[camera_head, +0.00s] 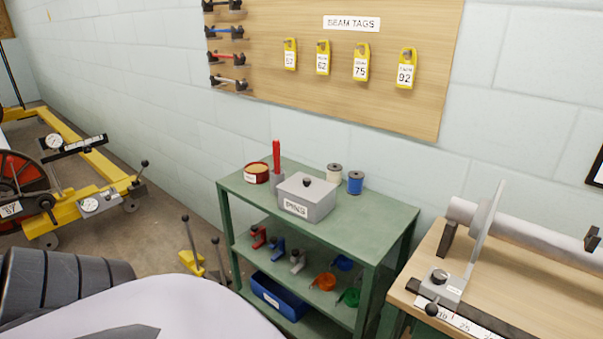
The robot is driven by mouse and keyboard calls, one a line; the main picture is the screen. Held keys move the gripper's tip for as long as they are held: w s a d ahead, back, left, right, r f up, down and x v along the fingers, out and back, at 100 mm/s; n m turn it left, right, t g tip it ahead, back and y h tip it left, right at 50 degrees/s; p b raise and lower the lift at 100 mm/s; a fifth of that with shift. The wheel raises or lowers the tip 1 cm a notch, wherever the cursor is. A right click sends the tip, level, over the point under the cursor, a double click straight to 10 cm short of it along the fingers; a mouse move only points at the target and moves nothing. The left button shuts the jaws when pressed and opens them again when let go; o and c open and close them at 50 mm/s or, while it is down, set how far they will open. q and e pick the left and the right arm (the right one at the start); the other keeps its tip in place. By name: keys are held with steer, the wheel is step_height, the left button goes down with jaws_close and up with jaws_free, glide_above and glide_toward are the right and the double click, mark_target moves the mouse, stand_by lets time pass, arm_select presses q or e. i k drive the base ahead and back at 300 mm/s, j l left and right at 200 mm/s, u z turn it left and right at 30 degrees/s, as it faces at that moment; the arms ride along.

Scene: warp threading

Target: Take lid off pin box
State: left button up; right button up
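The pin box (306,206) is a grey box labelled "PINS" on the top shelf of a green shelf unit. Its grey lid (306,186) with a black knob (308,182) sits on top of it. Neither gripper shows. A dark ridged part at the lower left and a pale rounded surface at the bottom look like my own body.
On the green shelf unit (375,218) near the box stand a red tin (256,178), a red marker-like item (276,156), a white spool (334,171) and a blue spool (355,183). A wooden bench (470,262) is at right. The shelf top's front right is clear.

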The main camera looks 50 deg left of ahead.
mark_target(311, 190)
steer(key=i+j, duration=0.1)
steer(key=j, duration=1.45)
